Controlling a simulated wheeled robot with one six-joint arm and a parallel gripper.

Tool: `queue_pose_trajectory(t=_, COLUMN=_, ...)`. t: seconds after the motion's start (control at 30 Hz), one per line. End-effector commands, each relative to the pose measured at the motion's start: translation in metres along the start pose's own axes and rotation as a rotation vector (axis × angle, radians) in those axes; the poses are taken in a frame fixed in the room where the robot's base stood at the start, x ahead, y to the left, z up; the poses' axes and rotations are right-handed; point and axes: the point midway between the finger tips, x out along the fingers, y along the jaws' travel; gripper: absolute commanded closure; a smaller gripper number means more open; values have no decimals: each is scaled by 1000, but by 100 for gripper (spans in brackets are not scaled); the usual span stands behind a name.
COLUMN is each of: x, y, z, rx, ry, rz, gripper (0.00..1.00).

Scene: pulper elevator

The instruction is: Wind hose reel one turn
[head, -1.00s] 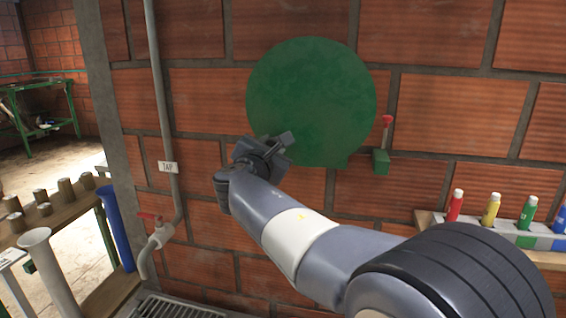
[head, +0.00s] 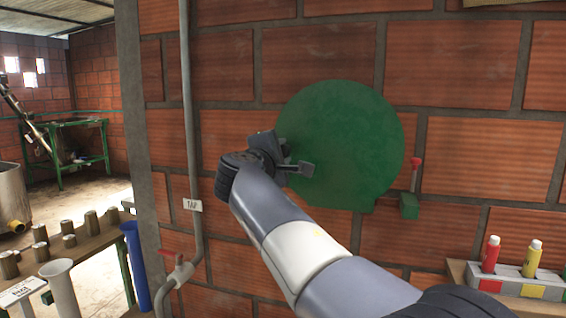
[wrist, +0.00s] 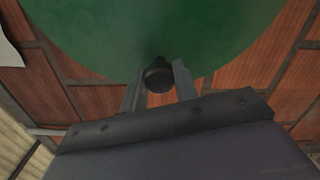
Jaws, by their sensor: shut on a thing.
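The hose reel is a large round green disc (head: 350,140) on the brick wall, in the middle of the head view. It also fills the top of the wrist view (wrist: 120,35). My gripper (head: 292,160) is at the disc's left side, slightly below its centre height. In the wrist view, a short dark crank knob (wrist: 158,76) stands between the two fingers of my gripper (wrist: 158,88), which is shut on it. In the head view the knob is hidden by my gripper.
A green block with a red lever (head: 410,205) is right of the disc. A grey pipe (head: 188,110) with a TAP label and red-handled tap (head: 178,270) runs at left. Bottles (head: 491,254) stand in a rack at lower right. A bench (head: 90,240) is at lower left.

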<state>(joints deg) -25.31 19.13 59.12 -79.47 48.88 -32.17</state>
Motion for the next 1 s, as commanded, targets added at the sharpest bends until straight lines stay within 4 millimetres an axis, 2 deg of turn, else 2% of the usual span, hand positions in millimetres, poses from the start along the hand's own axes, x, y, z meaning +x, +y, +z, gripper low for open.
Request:
queue_pose_trajectory(t=0.2, x=0, y=7, z=2, rx=53, ry=-1, rz=2, gripper=100)
queue_pose_trajectory(t=0.67, x=0, y=8, z=3, rx=64, ry=-1, rz=2, gripper=100)
queue_pose_trajectory(t=0.7, x=0, y=8, z=3, rx=64, ry=-1, rz=2, gripper=70)
queue_pose_trajectory(t=0.93, x=0, y=8, z=2, rx=63, ry=-1, rz=1, gripper=51)
queue_pose_trajectory(t=1.0, x=0, y=7, z=2, rx=63, ry=-1, rz=1, gripper=50)
